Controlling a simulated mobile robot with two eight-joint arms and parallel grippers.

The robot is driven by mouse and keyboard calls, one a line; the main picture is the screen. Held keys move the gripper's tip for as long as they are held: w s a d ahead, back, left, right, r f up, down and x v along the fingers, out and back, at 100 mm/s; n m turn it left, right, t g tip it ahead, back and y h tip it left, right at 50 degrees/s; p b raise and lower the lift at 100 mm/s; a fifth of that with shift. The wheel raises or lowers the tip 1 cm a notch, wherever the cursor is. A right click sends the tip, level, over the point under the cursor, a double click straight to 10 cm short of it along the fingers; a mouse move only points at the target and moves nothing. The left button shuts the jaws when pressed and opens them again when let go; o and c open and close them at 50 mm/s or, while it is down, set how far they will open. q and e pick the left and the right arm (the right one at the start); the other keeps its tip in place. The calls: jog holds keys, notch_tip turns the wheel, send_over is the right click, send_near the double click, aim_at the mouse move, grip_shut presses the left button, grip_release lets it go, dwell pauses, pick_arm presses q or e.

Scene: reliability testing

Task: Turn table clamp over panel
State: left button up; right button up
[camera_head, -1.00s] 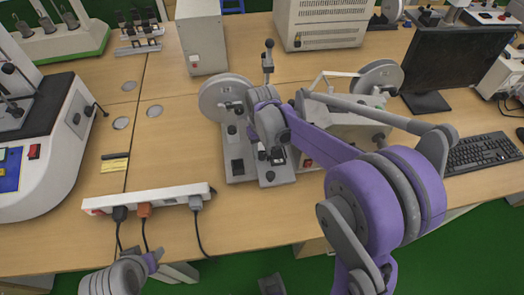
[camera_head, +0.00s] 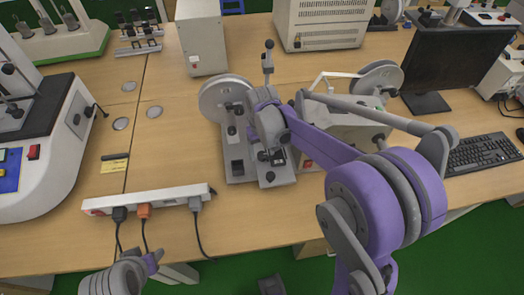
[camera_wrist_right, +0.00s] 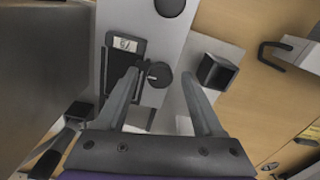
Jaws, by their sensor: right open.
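The grey test machine (camera_head: 236,168) stands on the table in the head view, with a round wheel on its left, an upright lever with a black knob at its back, and black controls on its panel. My right gripper (camera_head: 272,158) is over this panel. In the right wrist view, my right gripper (camera_wrist_right: 160,73) is open, its two fingers apart on either side of a black round knob (camera_wrist_right: 159,74) on the light panel (camera_wrist_right: 155,30). I cannot tell whether they touch it. My left gripper (camera_head: 152,262) is low at the left; its fingers do not show clearly.
A white power strip (camera_head: 160,200) with several plugs lies along the front of the table. A second wheeled machine (camera_head: 345,133) is partly behind my right arm. A monitor (camera_head: 455,65) and keyboard (camera_head: 483,153) stand at the right. Bare table lies left of the machine.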

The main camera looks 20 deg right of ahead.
aim_at(262, 154)
jog(key=shift+r, duration=0.1)
notch_tip(262, 154, up, 11)
jog(key=shift+p, duration=0.4)
jog(key=shift+f, duration=0.2)
jog(key=s+a+f+t+p, duration=0.2)
jog(key=s+t, duration=0.3)
jog(key=s, duration=1.3)
jog(key=shift+s+a+f+n, duration=0.3)
jog(key=shift+s+f, duration=0.1)
jog(key=shift+f, duration=0.2)
jog(key=shift+d, duration=0.1)
